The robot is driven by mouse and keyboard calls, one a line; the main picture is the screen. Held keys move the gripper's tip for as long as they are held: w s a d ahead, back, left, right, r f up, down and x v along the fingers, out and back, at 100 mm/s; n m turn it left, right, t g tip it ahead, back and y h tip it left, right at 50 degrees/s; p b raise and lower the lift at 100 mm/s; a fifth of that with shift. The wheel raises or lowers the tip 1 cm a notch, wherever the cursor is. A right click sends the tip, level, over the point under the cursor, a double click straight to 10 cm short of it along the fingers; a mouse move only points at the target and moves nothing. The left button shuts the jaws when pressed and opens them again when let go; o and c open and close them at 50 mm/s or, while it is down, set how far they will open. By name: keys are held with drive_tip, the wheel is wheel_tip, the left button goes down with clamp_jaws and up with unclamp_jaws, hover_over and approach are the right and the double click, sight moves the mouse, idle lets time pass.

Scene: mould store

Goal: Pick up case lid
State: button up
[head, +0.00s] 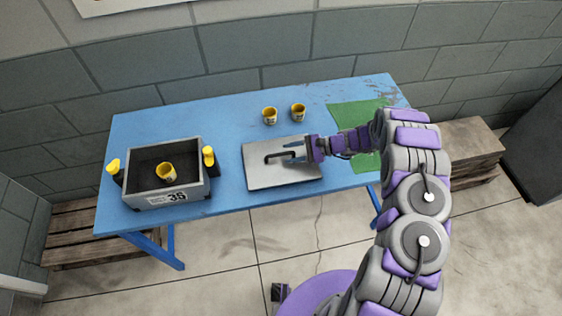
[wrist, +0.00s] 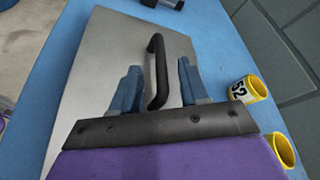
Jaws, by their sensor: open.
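The case lid (head: 268,177) is a flat grey metal plate with a black bar handle (head: 284,156). My gripper (wrist: 158,85) is open, with one blue finger on each side of the handle's near part. In the head view my gripper (head: 295,153) is over the lid's right half. Whether the fingers touch the lid or handle I cannot tell.
A yellow cup (head: 166,171) is inside the case. Yellow-topped dark parts (head: 114,170) (head: 209,158) are at the case's sides. A green mat (head: 352,116) lies at the right. The blue table (head: 225,130) is clear between case and lid.

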drive_tip(key=shift+x, duration=1.15)
drive_tip(key=shift+d, duration=0.15)
clamp_jaws()
